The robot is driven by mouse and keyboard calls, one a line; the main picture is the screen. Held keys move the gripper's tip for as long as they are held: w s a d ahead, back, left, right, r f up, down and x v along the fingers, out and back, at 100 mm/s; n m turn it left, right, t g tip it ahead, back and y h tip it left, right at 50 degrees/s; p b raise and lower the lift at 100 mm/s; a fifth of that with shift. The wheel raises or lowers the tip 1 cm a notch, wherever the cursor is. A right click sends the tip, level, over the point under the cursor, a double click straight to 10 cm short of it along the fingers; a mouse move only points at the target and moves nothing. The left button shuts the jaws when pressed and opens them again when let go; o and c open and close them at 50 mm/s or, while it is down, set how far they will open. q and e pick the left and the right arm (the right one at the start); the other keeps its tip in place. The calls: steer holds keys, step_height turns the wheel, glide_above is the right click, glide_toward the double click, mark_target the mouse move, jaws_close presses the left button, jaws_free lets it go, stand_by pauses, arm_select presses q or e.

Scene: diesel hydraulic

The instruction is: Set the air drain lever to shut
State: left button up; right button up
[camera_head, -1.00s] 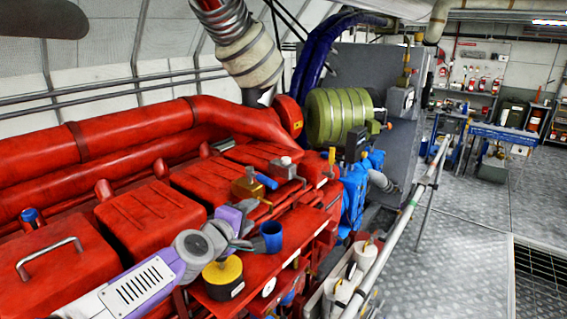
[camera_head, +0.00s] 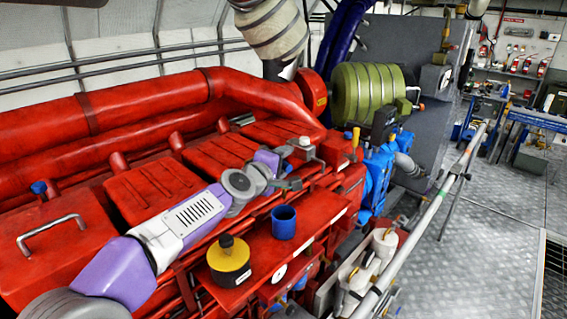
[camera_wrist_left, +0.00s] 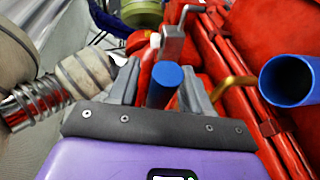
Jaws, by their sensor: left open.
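The lever with a blue handle (camera_wrist_left: 166,76) and brass fitting (camera_wrist_left: 232,86) shows in the left wrist view; I take it as the air drain lever. The handle appears end-on, between the fingers of my left gripper (camera_wrist_left: 160,88). The fingers stand apart on either side of it, and I cannot tell if they touch it. In the head view my left gripper (camera_head: 284,184) is over the red engine top and hides most of this lever. My right gripper is not in view.
A grey fitting with a crank (camera_wrist_left: 174,42) stands just beyond the handle, with its block (camera_head: 303,149) close to the gripper. A blue cup (camera_head: 283,222) and a yellow-black cap (camera_head: 229,260) stand on the red shelf in front. The metal floor at right (camera_head: 480,240) is clear.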

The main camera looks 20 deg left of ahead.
arm_select(q)
steer(key=shift+c, duration=0.5)
jaws_close()
